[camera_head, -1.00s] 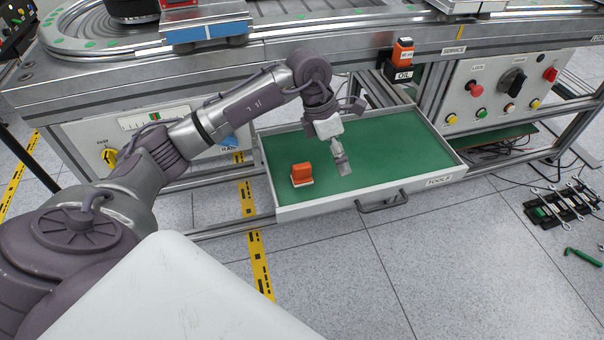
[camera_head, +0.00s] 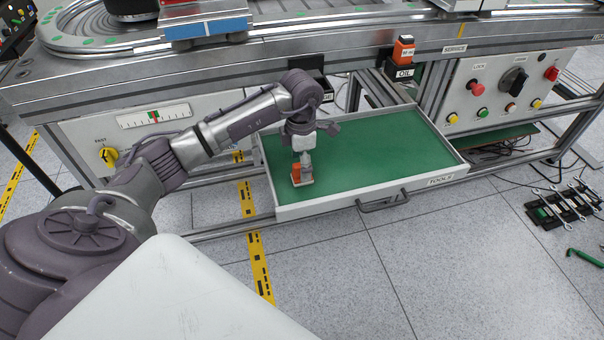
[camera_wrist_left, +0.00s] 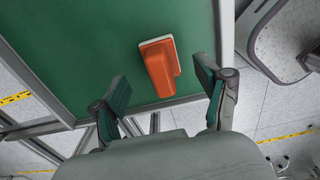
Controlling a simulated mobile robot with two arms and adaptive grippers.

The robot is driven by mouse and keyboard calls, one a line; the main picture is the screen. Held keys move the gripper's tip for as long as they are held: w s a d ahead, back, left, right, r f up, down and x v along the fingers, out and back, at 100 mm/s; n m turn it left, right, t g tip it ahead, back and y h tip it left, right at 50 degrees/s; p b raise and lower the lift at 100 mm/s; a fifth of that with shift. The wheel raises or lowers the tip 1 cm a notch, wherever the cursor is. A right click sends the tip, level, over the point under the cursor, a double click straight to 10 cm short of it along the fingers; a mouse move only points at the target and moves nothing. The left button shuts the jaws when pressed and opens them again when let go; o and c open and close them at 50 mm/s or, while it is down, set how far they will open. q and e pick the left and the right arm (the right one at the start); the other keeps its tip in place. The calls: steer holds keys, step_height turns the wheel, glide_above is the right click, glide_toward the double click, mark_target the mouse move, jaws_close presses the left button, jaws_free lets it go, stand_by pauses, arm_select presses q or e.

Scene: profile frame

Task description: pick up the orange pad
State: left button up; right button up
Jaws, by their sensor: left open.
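The orange pad (camera_head: 296,173), an orange block with a pale base, sits on the green floor of the open drawer, near its front left corner. It also shows in the left wrist view (camera_wrist_left: 160,72), ahead of the fingers and between their lines. My left gripper (camera_head: 307,172) hangs over the drawer and partly covers the pad in the head view. In the left wrist view the left gripper (camera_wrist_left: 163,95) is open with its fingers wide apart and nothing between the tips. My right gripper is in no view.
The drawer (camera_head: 370,196), labelled TOOLS, has low grey walls and a front handle (camera_head: 383,201). Its right part is empty. An orange bottle (camera_head: 403,50) stands in the OIL holder above. Wrenches (camera_head: 563,203) lie on the floor at right.

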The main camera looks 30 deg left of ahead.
arm_select(q)
step_height(320, 180, down, 4)
steer(key=shift+d+r, duration=0.15)
steer(key=shift+r, duration=0.1)
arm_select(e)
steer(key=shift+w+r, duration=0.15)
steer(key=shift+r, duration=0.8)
arm_select(q)
steer(key=c, duration=1.3)
steer(key=shift+o, duration=0.2)
steer(key=shift+r, duration=0.1)
